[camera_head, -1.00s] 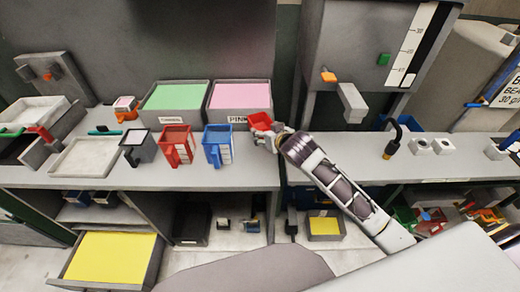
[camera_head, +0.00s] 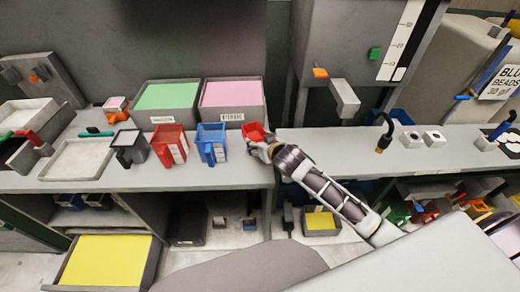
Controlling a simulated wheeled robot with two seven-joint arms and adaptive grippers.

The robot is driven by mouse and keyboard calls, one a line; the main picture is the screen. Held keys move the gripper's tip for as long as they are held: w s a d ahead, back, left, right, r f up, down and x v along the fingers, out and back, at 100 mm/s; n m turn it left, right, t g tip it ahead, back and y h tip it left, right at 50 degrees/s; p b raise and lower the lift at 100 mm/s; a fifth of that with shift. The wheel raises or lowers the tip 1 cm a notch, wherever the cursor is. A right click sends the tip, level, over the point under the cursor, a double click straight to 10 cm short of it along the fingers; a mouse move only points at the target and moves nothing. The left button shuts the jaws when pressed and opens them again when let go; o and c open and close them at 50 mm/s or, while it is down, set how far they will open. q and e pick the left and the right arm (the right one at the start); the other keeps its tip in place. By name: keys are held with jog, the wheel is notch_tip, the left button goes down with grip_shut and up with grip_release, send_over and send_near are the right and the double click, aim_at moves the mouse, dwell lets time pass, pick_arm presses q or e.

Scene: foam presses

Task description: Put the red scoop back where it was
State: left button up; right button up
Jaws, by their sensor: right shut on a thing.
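My right gripper (camera_head: 261,146) is shut on a small red scoop (camera_head: 253,132), just right of the blue jug and near the right end of the left bench (camera_head: 225,178). The scoop's cup faces up and its handle is hidden in the fingers. I cannot tell whether the scoop touches the bench top or holds anything. My left gripper is not in view.
A blue jug (camera_head: 211,143), a red jug (camera_head: 170,146) and a dark jug (camera_head: 130,147) stand left of the scoop. Behind them are a green-filled bin (camera_head: 175,119) and a pink-filled bin (camera_head: 233,115). A press spout (camera_head: 344,98) hangs at the right.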

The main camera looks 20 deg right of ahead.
jog(key=shift+f, duration=1.85)
jog(key=shift+f, duration=0.1)
jog(key=o, duration=1.1)
jog(key=shift+s, duration=0.15)
jog(key=shift+v, duration=5.95)
jog(key=shift+d, duration=0.1)
